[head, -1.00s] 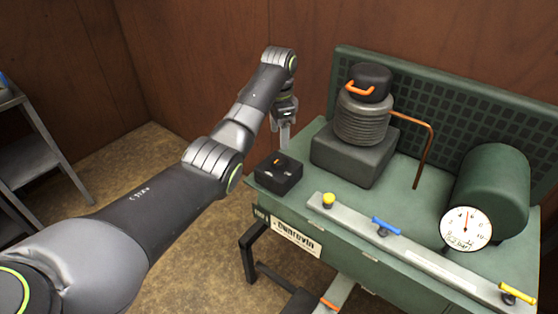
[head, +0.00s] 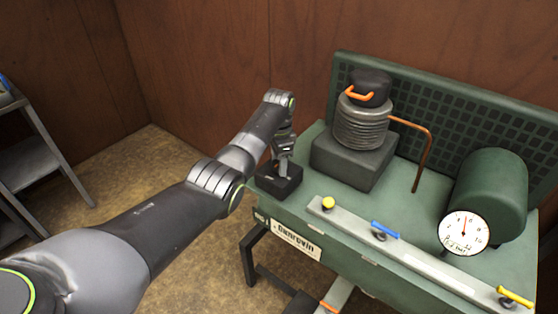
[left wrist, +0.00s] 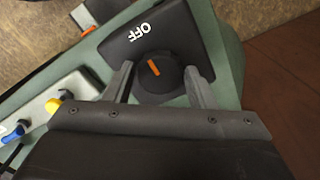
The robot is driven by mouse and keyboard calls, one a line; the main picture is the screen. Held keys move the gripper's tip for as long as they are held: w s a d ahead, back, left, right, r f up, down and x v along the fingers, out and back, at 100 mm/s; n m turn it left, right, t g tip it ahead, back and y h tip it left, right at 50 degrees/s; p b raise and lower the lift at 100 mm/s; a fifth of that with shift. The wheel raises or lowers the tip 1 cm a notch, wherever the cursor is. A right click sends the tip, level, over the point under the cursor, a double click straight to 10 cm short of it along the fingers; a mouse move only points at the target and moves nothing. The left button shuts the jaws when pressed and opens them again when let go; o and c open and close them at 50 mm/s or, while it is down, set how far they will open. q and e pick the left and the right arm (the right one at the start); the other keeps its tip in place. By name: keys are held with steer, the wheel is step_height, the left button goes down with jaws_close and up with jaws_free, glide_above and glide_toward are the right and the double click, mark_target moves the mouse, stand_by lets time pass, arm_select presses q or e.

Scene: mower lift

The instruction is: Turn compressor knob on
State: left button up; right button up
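The compressor knob (left wrist: 156,76) is a round black dial with an orange pointer mark, on a black switch box (left wrist: 190,45) with the word OFF in white. The pointer is turned roughly toward the OFF label. In the head view the box (head: 268,184) sits at the left corner of the green compressor bench (head: 335,218). My left gripper (head: 283,166) is over the box. In the left wrist view its two fingers (left wrist: 158,84) are open, one on each side of the knob; I cannot tell if they touch it. My right gripper is not in view.
The bench also holds a ribbed compressor (head: 360,122), a copper pipe (head: 427,160), a green tank with a white gauge (head: 464,233) and a rail with yellow (head: 328,203) and blue (head: 385,229) valve handles. A grey shelf (head: 28,165) stands at far left.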

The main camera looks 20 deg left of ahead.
arm_select(q)
steer(key=c, duration=0.6)
steer(key=shift+r+n+p, duration=0.15)
steer(key=shift+n+p, duration=0.25)
steer(key=shift+p, duration=0.05)
steer(key=shift+n+p, duration=0.85)
steer(key=shift+n, duration=0.15)
steer(key=n+p, duration=0.2)
steer(key=n, duration=0.1)
steer(key=shift+n, duration=0.3)
steer(key=n+p, duration=0.1)
steer(key=n, duration=0.4)
steer(key=n+p, duration=0.1)
steer(key=n, duration=0.5)
steer(key=shift+w, duration=0.1)
steer(key=shift+n, duration=0.4)
steer(key=o, duration=1)
